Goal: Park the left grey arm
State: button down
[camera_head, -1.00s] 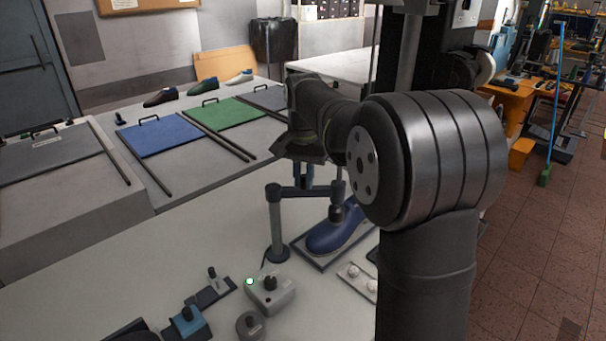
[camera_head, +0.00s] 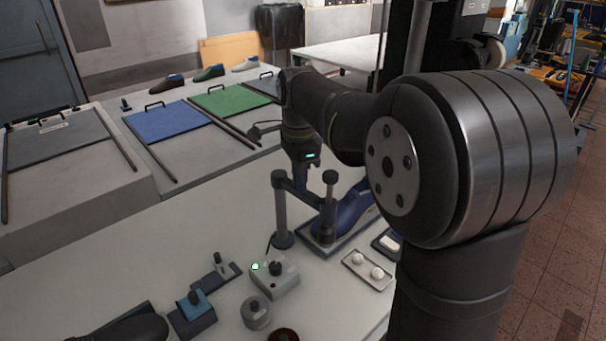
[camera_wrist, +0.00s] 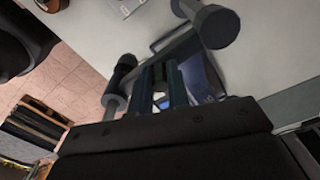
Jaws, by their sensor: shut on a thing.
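The left grey arm is a grey post (camera_head: 282,215) with a bar and an upright grey cylinder (camera_head: 329,180) at its free end. My gripper (camera_head: 307,182) is shut on the bar between post and cylinder; its fingertips are partly hidden. In the wrist view the dark fingers (camera_wrist: 163,90) close on the bar, with one grey cylinder (camera_wrist: 217,27) above right and another at left. The blue shoe (camera_head: 352,208) sits on a dark-edged plate (camera_head: 325,255) beside and behind the cylinder, partly hidden by it and by my arm.
In front stand a grey box with a green light (camera_head: 275,278), a blue-topped block (camera_head: 193,313), a small lever block (camera_head: 221,274) and a tray with two white knobs (camera_head: 367,270). Blue (camera_head: 166,122) and green (camera_head: 232,100) panels lie behind.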

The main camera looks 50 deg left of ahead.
jog(key=shift+s+m, duration=0.25)
jog(key=shift+m, duration=0.05)
dwell(0.4)
jog(key=c, duration=1.4)
grip_release()
jog(key=shift+o, duration=0.2)
notch_tip(320, 180, up, 18)
jog(key=shift+f, duration=0.25)
jog(key=shift+f, duration=0.1)
notch_tip(320, 180, down, 17)
jog(key=shift+f, duration=0.15)
